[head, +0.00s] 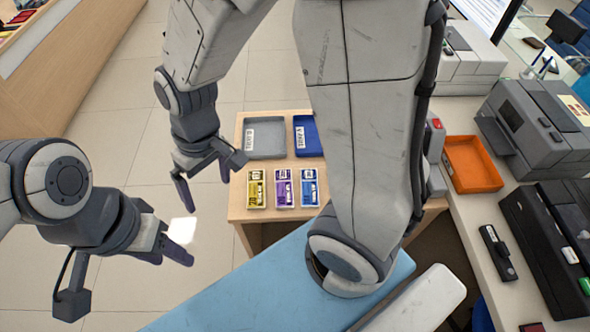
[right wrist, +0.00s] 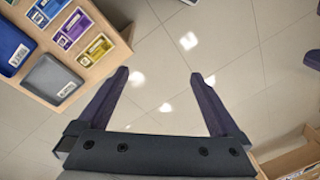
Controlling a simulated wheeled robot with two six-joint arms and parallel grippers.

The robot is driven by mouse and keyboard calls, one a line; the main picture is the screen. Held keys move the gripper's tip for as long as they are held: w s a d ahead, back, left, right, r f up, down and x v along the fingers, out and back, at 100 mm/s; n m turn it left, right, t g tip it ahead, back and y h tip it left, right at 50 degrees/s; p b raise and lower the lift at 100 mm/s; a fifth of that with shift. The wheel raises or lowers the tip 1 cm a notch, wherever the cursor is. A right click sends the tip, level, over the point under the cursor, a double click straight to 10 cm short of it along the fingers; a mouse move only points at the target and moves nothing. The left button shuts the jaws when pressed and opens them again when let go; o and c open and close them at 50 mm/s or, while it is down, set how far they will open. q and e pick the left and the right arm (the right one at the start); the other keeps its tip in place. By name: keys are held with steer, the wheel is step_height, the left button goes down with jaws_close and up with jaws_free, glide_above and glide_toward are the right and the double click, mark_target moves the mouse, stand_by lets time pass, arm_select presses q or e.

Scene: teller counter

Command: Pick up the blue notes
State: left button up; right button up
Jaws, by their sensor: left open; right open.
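The blue notes (head: 310,192) lie at the right end of a row of three note bundles on a small wooden table (head: 238,208). They also show at the top left of the right wrist view (right wrist: 47,9). Purple notes (head: 284,193) lie in the middle and yellow notes (head: 256,194) at the left. My right gripper (head: 205,183) is open and empty, left of the table; its wrist view shows bare floor between the fingers (right wrist: 160,74). My left gripper (head: 176,246) is open and empty, lower and farther left, over the floor.
A grey tray (head: 265,153) and a blue tray (head: 300,150), both labelled, stand behind the notes. My right arm covers part of the blue tray. The counter at right holds an orange tray (head: 472,163) and machines (head: 535,125). Tiled floor at left is clear.

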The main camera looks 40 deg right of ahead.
steer(key=w+d+f+m+p, duration=0.25)
steer(key=w+d+f, duration=0.25)
steer(key=w+d, duration=0.25)
arm_select(q)
step_height(320, 180, up, 7)
steer(key=p, duration=0.4)
arm_select(e)
steer(key=m+h+b, duration=0.2)
steer(key=m+b, duration=0.3)
steer(key=m, duration=0.3)
glide_above(310, 187)
steer(key=f, duration=2.3)
steer(key=shift+w+d, duration=0.15)
steer(key=shift+d, duration=0.1)
steer(key=f+b, duration=0.1)
steer(key=b, duration=0.1)
steer(key=f+b, duration=0.4)
steer(key=shift+a+f+b, duration=0.1)
steer(key=shift+a+b, duration=0.15)
steer(key=shift+b, duration=0.1)
arm_select(q)
step_height(310, 187, down, 11)
arm_select(e)
steer(key=c, duration=1.3)
